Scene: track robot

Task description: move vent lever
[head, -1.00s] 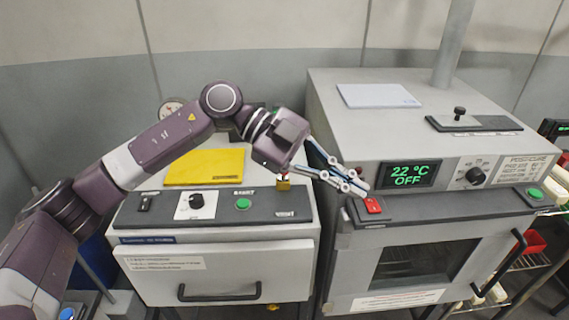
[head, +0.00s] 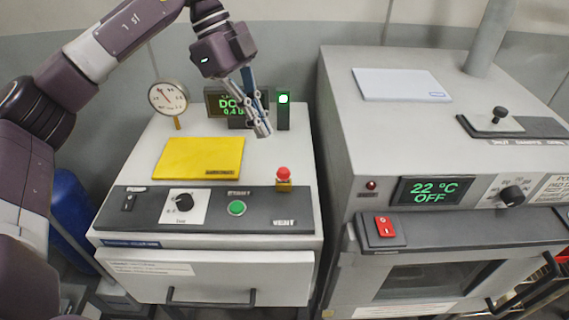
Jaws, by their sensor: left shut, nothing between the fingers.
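The vent lever looks to be the short black knob (head: 500,115) standing on a dark plate (head: 478,128) on top of the right-hand oven (head: 400,130), near the flue pipe. The lettering along that plate is too small to read. My left gripper (head: 262,133) is shut and empty, pointing down above the back of the left-hand machine (head: 205,120). It is well to the left of the knob, apart from it, and partly covers a green display (head: 222,107). My right gripper does not show.
A yellow sheet (head: 198,158), a round gauge (head: 168,98) and a red button (head: 283,174) are on the left machine. The oven front has a red switch (head: 384,227) and a display (head: 434,190) reading 22 °C OFF. A white sheet (head: 402,84) lies on the oven; a flue pipe (head: 490,40) rises behind.

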